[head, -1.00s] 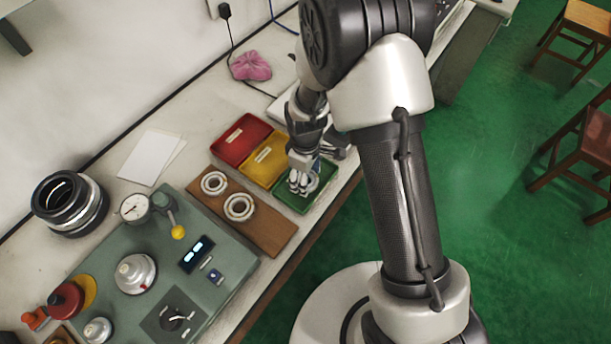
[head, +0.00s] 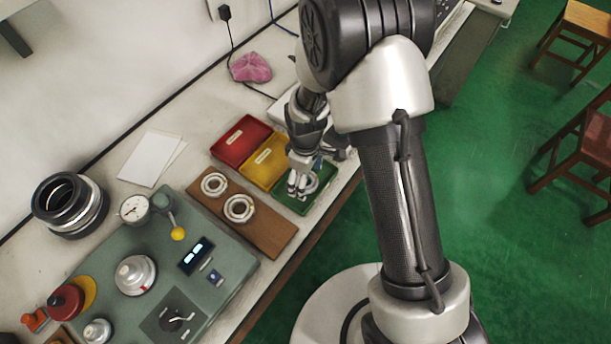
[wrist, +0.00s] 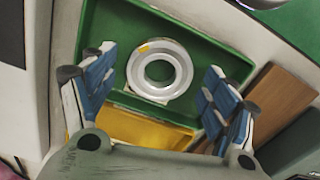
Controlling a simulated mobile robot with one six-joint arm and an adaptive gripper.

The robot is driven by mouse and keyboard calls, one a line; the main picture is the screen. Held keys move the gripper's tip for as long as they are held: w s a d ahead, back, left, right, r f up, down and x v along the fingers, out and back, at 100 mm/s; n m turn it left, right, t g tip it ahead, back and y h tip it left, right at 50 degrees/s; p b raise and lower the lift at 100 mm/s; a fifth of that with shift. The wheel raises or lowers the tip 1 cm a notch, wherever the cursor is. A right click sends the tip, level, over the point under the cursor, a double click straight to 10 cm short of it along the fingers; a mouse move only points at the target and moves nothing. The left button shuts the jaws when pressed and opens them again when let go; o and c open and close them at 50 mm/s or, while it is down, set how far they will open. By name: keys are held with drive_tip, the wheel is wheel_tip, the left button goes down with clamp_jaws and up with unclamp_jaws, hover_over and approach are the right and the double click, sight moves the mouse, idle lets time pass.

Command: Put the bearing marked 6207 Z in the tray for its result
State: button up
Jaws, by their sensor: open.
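A silver bearing ring (wrist: 160,69) lies in the green tray (wrist: 205,52) in the wrist view, with a small yellow mark at its upper left. Its lettering is too small to read. My gripper (head: 301,184) is over the green tray (head: 292,206) in the head view. In the wrist view its blue-padded fingers (wrist: 158,90) stand open on either side of the ring, apart from it. The yellow tray (head: 263,166) and the red tray (head: 238,140) sit beside the green one, both looking empty in the head view.
Two more bearing rings (head: 239,208) lie on a wooden board (head: 268,228). A grey-green gauge fixture (head: 215,292) is to its left. A pink cloth (head: 251,68) and white papers (head: 150,158) lie farther back. The bench's front edge is close to the green tray.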

wheel_tip(320, 180, up, 12)
drive_tip(key=p, duration=0.3)
drive_tip(key=shift+r+p, duration=0.2)
drive_tip(key=shift+p, duration=0.2)
wheel_tip(320, 180, up, 8)
drive_tip(key=f+m+t, duration=0.1)
drive_tip(key=m, duration=0.1)
hover_over(315, 183)
drive_tip(key=s+d+r+m+t, duration=0.1)
drive_tip(key=s+d+r+m, duration=0.4)
drive_tip(key=r, duration=0.6)
drive_tip(key=s+d+r+m+t, duration=0.1)
drive_tip(key=s+d+r+m, duration=0.1)
drive_tip(key=s, duration=0.5)
drive_tip(key=s+d+r+m+t, duration=0.1)
drive_tip(key=s+d+r+m, duration=0.2)
drive_tip(key=s, duration=0.3)
drive_tip(key=shift+s+r+m+t, duration=0.3)
drive_tip(key=shift+s+r, duration=0.1)
drive_tip(key=shift+r, duration=0.15)
